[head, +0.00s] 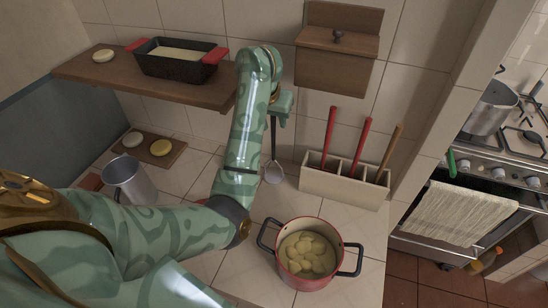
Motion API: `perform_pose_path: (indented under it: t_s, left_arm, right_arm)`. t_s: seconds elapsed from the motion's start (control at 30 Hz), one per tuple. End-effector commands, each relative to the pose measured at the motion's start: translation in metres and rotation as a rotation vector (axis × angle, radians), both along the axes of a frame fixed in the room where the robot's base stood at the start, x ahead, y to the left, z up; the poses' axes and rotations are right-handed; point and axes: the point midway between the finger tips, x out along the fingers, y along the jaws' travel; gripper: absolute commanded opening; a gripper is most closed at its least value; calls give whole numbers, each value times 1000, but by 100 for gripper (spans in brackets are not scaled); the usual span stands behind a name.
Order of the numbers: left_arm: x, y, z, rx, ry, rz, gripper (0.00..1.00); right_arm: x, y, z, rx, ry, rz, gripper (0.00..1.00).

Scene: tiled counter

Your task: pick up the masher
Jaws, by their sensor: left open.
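My left arm reaches up across the counter, and its gripper (283,106) is at the tiled wall, seen mostly from behind. It is open; its fingertips are largely hidden by the hand and wrist. A metal ladle-like tool (273,172) hangs upright just below the gripper; I cannot tell what holds its top. A pale holder (342,187) right of the gripper has upright tools with a red handle (329,135), another red handle (361,143) and a brown handle (390,148). Their heads are hidden inside, so I cannot tell which is the masher. My right gripper is out of view.
A red pot (309,281) with pale chunks stands in front of the holder. A wooden shelf (120,83) carries a black loaf pan (172,67). A wooden box (335,70) is on the wall above. A metal pot (128,180) stands left; the stove (510,155) is right.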

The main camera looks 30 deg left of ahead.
Motion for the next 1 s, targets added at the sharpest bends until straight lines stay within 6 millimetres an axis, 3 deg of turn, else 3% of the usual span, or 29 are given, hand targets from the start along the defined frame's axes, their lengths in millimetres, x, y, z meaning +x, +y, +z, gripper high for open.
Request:
perform_pose_path:
  t_s: [0.1,0.23,0.53,0.7,1.0]
  left_arm:
    - [7,2,-24,0,5,-1,41]
    - [15,4,-41,1,3,0,41]
    - [18,4,-45,0,0,0,41]
    - [18,4,-45,0,0,0,0]
    - [18,4,-44,1,0,0,0]
  right_arm:
    - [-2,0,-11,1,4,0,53]
    - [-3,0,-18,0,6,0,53]
    - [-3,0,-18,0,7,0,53]
    - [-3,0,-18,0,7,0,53]
    - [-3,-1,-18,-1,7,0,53]
